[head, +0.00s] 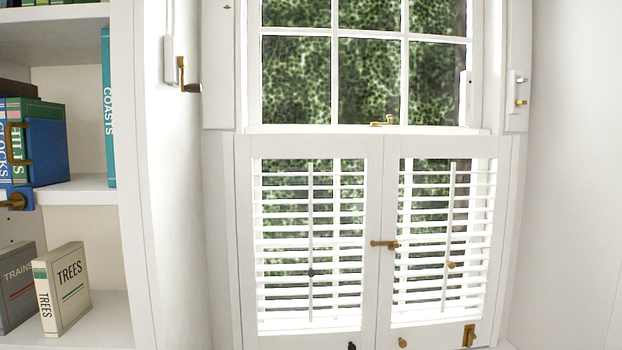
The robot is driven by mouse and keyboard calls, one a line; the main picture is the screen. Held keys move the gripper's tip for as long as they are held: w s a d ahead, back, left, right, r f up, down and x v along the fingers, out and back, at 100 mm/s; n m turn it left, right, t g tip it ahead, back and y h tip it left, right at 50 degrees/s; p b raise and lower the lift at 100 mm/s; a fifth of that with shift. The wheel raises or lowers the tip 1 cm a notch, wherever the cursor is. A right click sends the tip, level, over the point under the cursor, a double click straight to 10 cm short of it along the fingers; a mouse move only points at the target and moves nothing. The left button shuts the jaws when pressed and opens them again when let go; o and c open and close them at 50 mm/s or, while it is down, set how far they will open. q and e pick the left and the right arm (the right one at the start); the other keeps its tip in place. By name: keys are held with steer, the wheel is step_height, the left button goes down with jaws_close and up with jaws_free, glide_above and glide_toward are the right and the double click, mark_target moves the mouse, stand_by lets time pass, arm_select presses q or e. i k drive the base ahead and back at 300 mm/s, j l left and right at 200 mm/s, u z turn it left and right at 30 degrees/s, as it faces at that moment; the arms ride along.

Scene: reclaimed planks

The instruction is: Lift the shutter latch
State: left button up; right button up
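The shutter latch (384,243) is a small brass bar. It lies about level across the seam where the two white shutter panels meet, at mid-height. The left shutter panel (243,240) and the right shutter panel (507,210) stand closed side by side under the window, with louvres slightly open. Neither of my grippers shows in the head view, and nothing touches the latch.
A brass sash catch (381,121) sits on the window rail above. A brass crank (184,76) is on the left wall. A white bookshelf (122,200) with several books stands at the left. Small knobs (403,343) are low on the shutters. The space before the shutters looks clear.

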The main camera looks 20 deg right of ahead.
mark_target(395, 245)
steer(key=l+u, duration=0.35)
steer(key=u, duration=0.15)
steer(key=l+u, duration=0.35)
steer(key=u, duration=0.15)
steer(key=k+l, duration=0.15)
steer(key=l, duration=0.25)
steer(key=k+l+u, duration=0.1)
steer(key=l, duration=0.3)
steer(key=k+l, duration=0.2)
steer(key=l, duration=0.2)
steer(key=k+l+u, duration=0.1)
steer(key=l, duration=0.3)
steer(key=k, duration=0.1)
